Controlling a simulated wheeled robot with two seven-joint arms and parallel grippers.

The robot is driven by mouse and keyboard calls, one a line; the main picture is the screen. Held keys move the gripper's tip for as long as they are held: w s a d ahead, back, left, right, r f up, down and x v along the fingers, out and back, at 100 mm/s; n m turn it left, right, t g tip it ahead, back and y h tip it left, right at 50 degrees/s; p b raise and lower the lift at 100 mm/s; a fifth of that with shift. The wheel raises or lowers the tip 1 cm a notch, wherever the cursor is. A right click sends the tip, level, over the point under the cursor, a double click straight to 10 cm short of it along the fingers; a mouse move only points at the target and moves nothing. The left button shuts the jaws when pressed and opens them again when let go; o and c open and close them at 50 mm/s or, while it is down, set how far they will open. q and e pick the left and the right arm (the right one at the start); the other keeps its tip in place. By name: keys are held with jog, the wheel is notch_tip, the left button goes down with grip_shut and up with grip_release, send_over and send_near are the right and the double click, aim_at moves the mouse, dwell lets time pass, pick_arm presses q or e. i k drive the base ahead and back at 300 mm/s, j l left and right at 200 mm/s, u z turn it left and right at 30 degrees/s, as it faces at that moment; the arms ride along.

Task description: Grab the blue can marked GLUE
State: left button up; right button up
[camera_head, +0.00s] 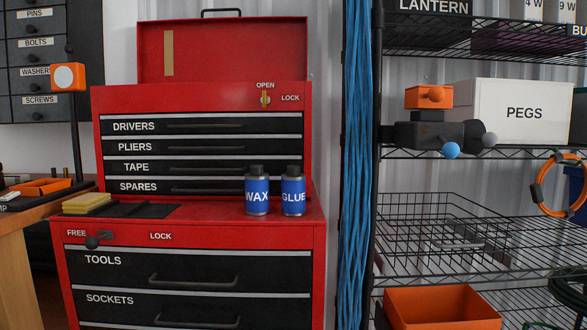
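The blue can marked GLUE (293,196) stands upright on the red ledge of the tool chest, near its right end. It has a dark cap. A similar blue can marked WAX (257,196) stands upright close to its left. Neither of my grippers shows in the head view, and nothing holds either can.
The red tool chest (202,98) rises behind the cans, its lid raised. Yellow sponges (88,203) and a dark mat (150,211) lie on the ledge at left. Blue cables (356,180) hang right of the chest. A wire shelf (470,275) stands at right with a PEGS box (515,113).

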aim_at(292, 182)
jog(key=i+j+z, duration=0.15)
jog(key=j, duration=0.3)
jog(key=i+j+z, duration=0.15)
jog(key=j, duration=0.35)
jog(key=i+j+z, duration=0.15)
jog(key=j, duration=0.35)
jog(key=i+j+z, duration=0.15)
jog(key=j, duration=0.35)
